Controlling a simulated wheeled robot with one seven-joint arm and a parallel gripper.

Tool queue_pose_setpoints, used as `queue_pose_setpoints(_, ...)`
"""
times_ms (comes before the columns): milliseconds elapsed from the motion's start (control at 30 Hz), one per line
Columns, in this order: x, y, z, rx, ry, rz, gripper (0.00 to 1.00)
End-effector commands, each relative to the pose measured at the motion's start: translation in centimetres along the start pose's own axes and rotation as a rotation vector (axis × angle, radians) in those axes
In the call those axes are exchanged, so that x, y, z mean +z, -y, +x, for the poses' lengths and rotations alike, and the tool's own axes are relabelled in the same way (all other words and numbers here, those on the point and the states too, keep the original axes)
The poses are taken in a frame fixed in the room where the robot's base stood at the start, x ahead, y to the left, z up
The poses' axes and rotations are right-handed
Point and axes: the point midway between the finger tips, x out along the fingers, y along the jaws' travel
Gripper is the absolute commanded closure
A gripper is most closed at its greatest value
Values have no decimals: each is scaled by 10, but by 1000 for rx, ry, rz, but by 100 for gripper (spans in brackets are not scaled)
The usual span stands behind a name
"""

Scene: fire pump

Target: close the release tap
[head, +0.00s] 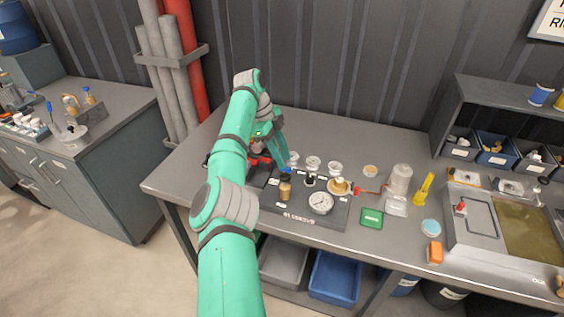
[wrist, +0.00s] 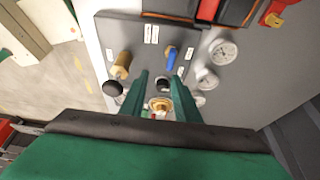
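A grey panel (head: 305,221) with fittings lies on the workbench. In the wrist view it carries a small blue lever (wrist: 171,57), which may be the release tap; the labels are too small to read. My gripper (wrist: 161,82) points at the panel with its two green fingers apart and nothing clearly held. The blue lever is just beyond the fingertips. A round brass fitting (wrist: 160,104) shows between the fingers, lower in the picture. In the head view my arm hides part of the panel's left side, and the fingertips are hard to make out.
A brass cylinder (wrist: 122,62) with a black knob (wrist: 112,88) stands left of the fingers; a white gauge (wrist: 222,52) is at the right.

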Motion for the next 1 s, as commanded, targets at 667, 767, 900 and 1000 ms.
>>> queue_pose_setpoints(667, -35, -52, -40, -3, 3, 1, 71)
queue_pose_setpoints(767, -41, -64, -44, -4, 3, 1, 71)
queue_pose_setpoints(900, -50, -81, -48, -3, 3, 2, 71)
queue_pose_setpoints(1000, -56, -93, -52, -3, 3, 2, 71)
